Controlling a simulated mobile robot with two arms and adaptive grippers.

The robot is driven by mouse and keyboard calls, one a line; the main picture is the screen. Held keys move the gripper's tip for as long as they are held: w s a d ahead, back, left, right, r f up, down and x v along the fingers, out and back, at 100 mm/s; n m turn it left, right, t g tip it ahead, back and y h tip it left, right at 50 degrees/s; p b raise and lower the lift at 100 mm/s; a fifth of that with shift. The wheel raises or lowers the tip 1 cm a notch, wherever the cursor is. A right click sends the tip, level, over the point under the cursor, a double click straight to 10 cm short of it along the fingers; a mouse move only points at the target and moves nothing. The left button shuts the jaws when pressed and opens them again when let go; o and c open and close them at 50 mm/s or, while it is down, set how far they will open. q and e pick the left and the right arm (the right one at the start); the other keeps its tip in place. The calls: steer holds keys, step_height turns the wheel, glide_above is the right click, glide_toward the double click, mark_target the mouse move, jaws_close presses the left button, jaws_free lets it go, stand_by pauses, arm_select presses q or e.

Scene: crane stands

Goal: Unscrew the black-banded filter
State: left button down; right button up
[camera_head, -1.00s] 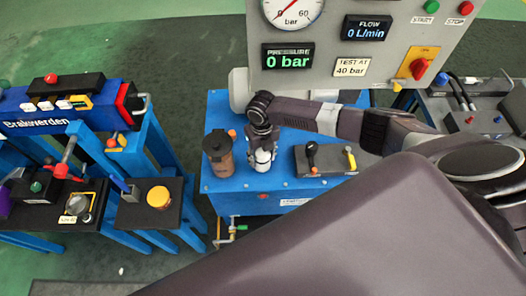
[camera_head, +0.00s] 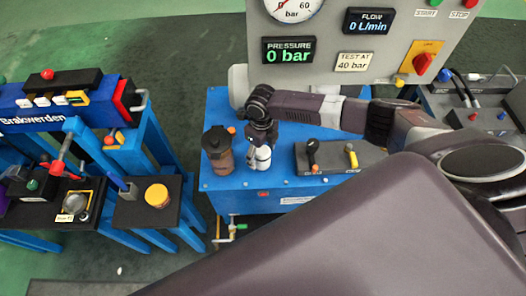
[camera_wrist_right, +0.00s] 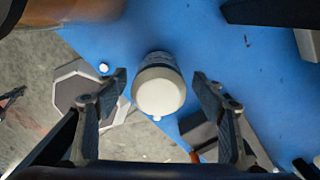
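A pale cylindrical filter (camera_head: 260,159) stands upright on the blue bench (camera_head: 220,187) in the head view. In the right wrist view the filter (camera_wrist_right: 159,92) shows its round pale end, with a darker band behind it. My right gripper (camera_head: 260,140) is directly above it and partly hides its upper part. In the wrist view the two fingers of my right gripper (camera_wrist_right: 160,82) are spread, one on each side of the filter, with gaps between. A brown canister with a black top (camera_head: 218,150) stands just left of the filter. My left gripper is not in view.
A dark block with black and yellow levers (camera_head: 338,158) sits right of the filter. A grey panel (camera_head: 398,35) with a gauge and a display reading 0 bar rises behind. A stand with a yellow button (camera_head: 157,195) is to the left.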

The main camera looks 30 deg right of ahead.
steer(key=shift+s+f, duration=0.1)
steer(key=shift+c, duration=0.8)
